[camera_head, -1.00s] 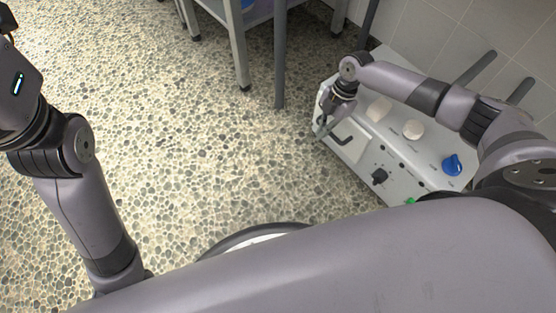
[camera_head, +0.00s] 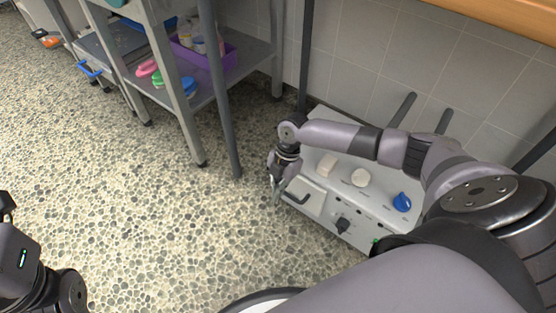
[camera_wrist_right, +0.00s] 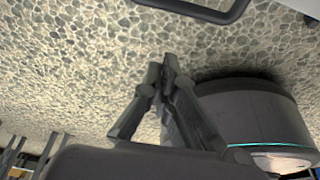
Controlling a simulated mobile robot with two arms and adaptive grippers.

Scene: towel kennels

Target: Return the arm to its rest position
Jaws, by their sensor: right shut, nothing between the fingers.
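My right arm reaches in from the right in the head view, over a white machine with knobs. My right gripper (camera_head: 276,187) hangs down at the machine's left end, near its dark handle. In the right wrist view the right gripper (camera_wrist_right: 162,75) has its fingertips together with nothing between them, above the pebbled floor. My left arm shows only in part at the lower left of the head view. The left gripper's fingers are not visible.
The white machine (camera_head: 318,232) has a blue knob (camera_head: 402,202) and a black knob (camera_head: 343,225). A metal shelf (camera_head: 183,98) at upper left holds a purple bin (camera_head: 213,62). A grey post (camera_head: 218,100) stands beside it. Pebbled floor (camera_head: 130,200) at left is clear.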

